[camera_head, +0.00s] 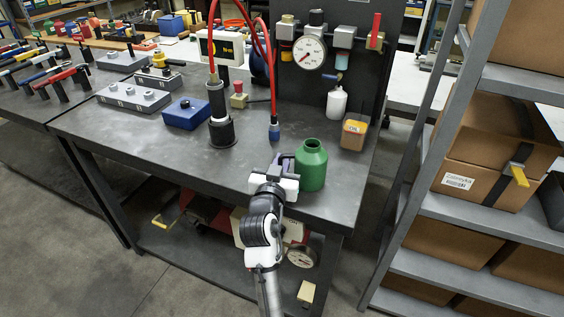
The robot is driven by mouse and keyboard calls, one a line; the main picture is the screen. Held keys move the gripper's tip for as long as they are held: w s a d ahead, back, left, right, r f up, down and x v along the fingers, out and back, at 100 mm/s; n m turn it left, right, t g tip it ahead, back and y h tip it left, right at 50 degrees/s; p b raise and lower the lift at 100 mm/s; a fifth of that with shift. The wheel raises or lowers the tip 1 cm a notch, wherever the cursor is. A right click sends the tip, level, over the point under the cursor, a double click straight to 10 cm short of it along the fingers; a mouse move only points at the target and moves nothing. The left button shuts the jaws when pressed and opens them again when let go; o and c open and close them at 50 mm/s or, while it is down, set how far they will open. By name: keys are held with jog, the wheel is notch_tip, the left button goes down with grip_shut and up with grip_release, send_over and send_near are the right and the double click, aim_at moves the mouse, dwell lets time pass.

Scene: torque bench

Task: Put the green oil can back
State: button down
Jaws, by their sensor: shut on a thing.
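The green oil can (312,168) stands upright at the front right part of the dark bench, near its front edge. Its body is round with a short open neck. My gripper (292,172) reaches in from the front and is shut on the left side of the can. The far finger is partly hidden by the can and the wrist. Whether the can's base touches the bench top (180,160) I cannot tell.
A yellow-orange box (354,132) and a white bottle (337,102) stand behind the can. A blue-tipped red hose (274,128), a black tool stand (221,130) and a blue box (186,113) are to the left. Grey shelving (420,150) rises at right. The front left bench top is clear.

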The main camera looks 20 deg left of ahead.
jog(key=shift+f, duration=0.1)
jog(key=c, duration=1.5)
grip_release()
